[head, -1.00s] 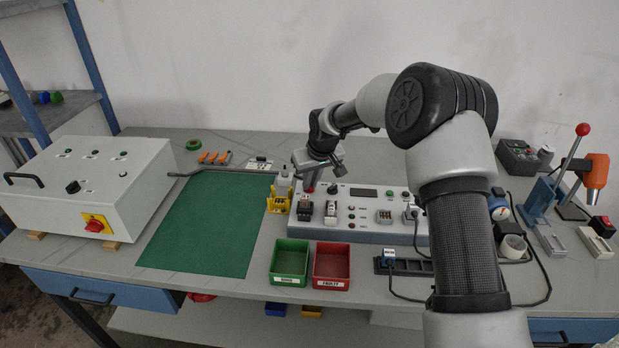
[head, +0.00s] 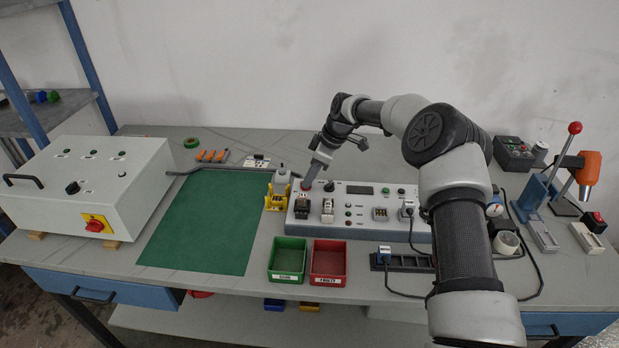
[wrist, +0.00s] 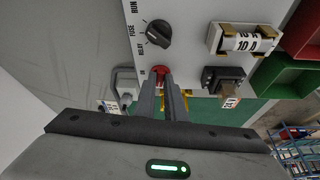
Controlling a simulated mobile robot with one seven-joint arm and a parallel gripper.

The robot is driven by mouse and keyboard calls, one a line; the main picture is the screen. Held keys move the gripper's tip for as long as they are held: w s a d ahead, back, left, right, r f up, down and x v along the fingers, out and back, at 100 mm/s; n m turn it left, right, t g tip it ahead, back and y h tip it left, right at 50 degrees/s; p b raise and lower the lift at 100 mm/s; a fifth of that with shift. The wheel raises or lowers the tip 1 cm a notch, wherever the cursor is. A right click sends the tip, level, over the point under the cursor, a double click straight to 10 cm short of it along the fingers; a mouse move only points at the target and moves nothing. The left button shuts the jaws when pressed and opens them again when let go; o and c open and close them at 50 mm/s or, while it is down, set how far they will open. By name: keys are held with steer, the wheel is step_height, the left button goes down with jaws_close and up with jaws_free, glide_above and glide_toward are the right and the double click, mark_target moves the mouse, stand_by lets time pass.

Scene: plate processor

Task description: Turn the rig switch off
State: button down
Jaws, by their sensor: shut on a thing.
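The rig (head: 352,214) is a light grey panel box at the middle of the bench. A red switch (wrist: 161,72) sits at its left end, by the black selector knob (wrist: 158,37) marked RUN, FUSE and RELAY. The red switch also shows in the head view (head: 307,184), just under my fingertips. My gripper (wrist: 166,82) reaches down to the panel, tilted, with its narrow fingers shut on the red switch. The fingers hide part of the switch, and I cannot tell its on or off position.
Black and white plug-in parts (head: 302,208) sit in the panel in front. Green (head: 288,262) and red (head: 329,262) bins stand before the rig. The green mat (head: 205,222) is clear.

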steer(key=shift+w+n+g, duration=0.1)
steer(key=shift+n+g, duration=0.2)
steer(key=shift+n, duration=0.5)
steer(key=c, duration=1.8)
jaws_free()
steer(key=p+v, duration=0.1)
steer(key=v, duration=1.6)
steer(key=shift+w+r, duration=0.1)
steer(key=shift+r, duration=0.2)
